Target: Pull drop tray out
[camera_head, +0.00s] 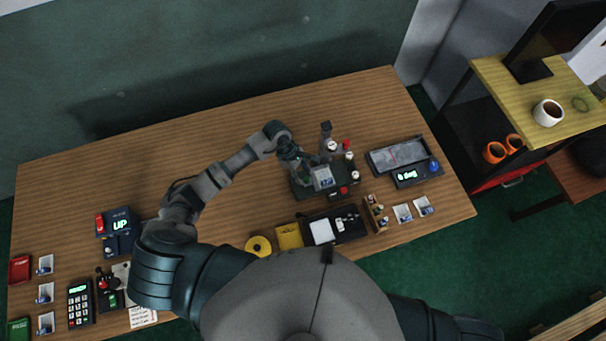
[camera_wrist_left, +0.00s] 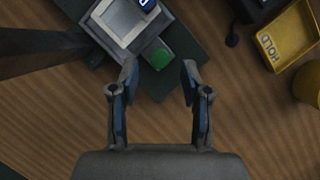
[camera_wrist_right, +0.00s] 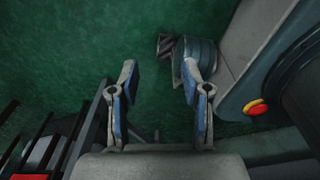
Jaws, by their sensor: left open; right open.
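A dark film tower unit (camera_head: 308,187) stands on the wooden desk, with several small bottles at its right side. My left gripper (camera_head: 299,168) reaches over its left part and hides some of it. In the left wrist view, my open, empty left gripper (camera_wrist_left: 158,76) faces a dark base (camera_wrist_left: 182,75) carrying a light grey framed part (camera_wrist_left: 124,22) and a green button (camera_wrist_left: 158,58). I cannot tell which part is the drop tray. My right gripper (camera_wrist_right: 158,74) is open and empty over green floor, away from the desk.
A yellow HOLD tray (camera_wrist_left: 286,45) lies right of the unit in the left wrist view. A grey tray (camera_head: 397,155) with a display sits to the right on the desk. A device reading UP (camera_head: 118,232) stands left. The desk's back left is clear.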

